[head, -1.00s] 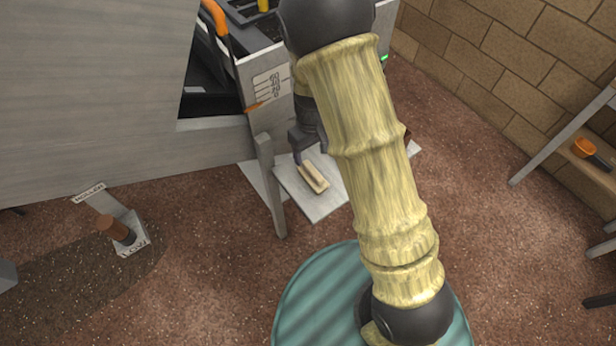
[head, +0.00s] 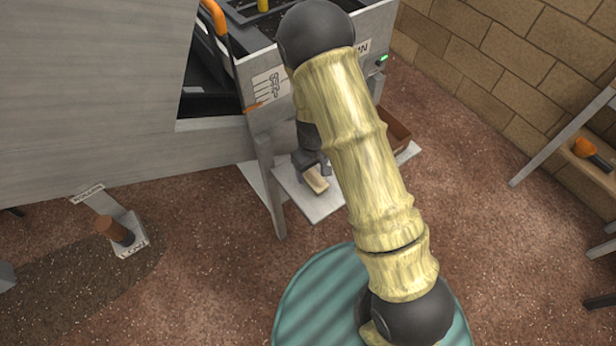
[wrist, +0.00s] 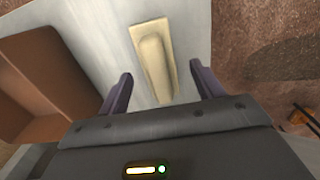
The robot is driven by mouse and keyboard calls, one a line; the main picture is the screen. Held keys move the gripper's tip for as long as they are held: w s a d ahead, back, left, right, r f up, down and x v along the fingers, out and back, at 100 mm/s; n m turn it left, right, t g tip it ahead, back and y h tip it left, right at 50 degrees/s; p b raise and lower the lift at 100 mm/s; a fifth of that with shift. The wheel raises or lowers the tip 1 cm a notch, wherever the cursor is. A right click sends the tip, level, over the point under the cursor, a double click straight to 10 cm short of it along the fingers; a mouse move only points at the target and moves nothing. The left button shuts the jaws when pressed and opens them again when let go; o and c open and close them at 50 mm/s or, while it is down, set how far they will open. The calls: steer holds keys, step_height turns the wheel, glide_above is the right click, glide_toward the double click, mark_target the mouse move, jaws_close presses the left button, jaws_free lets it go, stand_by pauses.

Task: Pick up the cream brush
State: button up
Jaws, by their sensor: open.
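The cream brush (head: 315,180) lies on a pale grey board (head: 318,207) low beside the machine. In the wrist view the cream brush (wrist: 154,58) is a long block with a raised grip, and its near end reaches between the fingertips. My gripper (wrist: 159,84) is open, with one dark finger on each side of the brush's near end and gaps on both sides. In the head view my gripper (head: 311,168) is over the far part of the brush and hides it. I cannot tell the height between fingers and board.
A brown open box (wrist: 45,80) stands on the board left of the brush in the wrist view; it also shows in the head view (head: 394,130). The machine's grey leg (head: 270,190) stands close left of the board. A brown-handled tool (head: 115,230) stands at left.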

mark_target(312, 171)
step_height(312, 171, down, 4)
steer(key=shift+d+r, duration=0.1)
steer(key=shift+r, duration=0.15)
steer(key=c, duration=1.2)
steer(key=shift+r, duration=0.15)
step_height(312, 171, up, 10)
steer(key=shift+f+p, duration=0.1)
steer(key=shift+p, duration=0.2)
